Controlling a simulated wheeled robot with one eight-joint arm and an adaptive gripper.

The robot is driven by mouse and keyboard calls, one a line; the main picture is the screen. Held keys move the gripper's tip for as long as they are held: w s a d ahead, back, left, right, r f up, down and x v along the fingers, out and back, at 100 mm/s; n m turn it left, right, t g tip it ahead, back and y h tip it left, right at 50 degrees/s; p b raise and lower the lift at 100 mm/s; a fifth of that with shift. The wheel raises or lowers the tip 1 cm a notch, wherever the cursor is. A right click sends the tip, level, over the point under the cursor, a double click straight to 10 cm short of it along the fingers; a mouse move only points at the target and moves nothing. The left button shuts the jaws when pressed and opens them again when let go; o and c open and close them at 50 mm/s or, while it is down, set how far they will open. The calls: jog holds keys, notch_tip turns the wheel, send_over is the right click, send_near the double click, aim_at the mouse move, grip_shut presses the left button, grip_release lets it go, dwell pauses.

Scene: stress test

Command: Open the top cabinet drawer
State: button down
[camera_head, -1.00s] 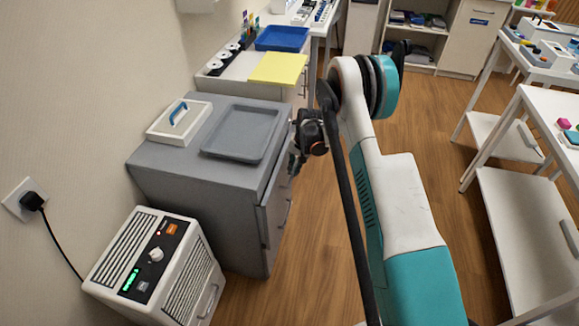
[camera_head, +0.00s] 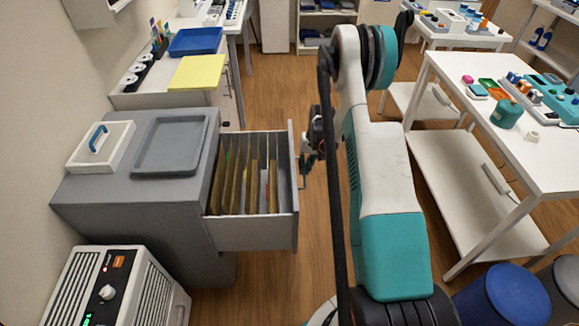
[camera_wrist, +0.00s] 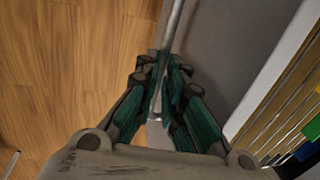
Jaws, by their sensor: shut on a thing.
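The grey cabinet (camera_head: 110,180) stands at the left in the head view. Its top drawer (camera_head: 255,235) is pulled well out to the right, and hanging folders (camera_head: 245,185) show inside. In the wrist view the drawer front (camera_wrist: 225,50) lies right of my gripper (camera_wrist: 162,105), with a metal bar handle (camera_wrist: 174,28) running along it. My gripper's fingers are shut on the handle. In the head view my gripper (camera_head: 306,170) is at the outer face of the drawer front, partly hidden by my arm.
A white heater-like unit (camera_head: 115,290) stands in front. White tables (camera_head: 490,150) and a blue bin (camera_head: 502,295) are at the right. Wood floor lies between.

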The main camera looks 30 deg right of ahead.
jog(key=shift+s+d, duration=0.4)
jog(key=shift+d, duration=0.25)
jog(key=c, duration=1.7)
grip_release()
jog(key=v, duration=1.2)
jog(key=shift+a, duration=0.1)
jog(key=shift+w, duration=0.1)
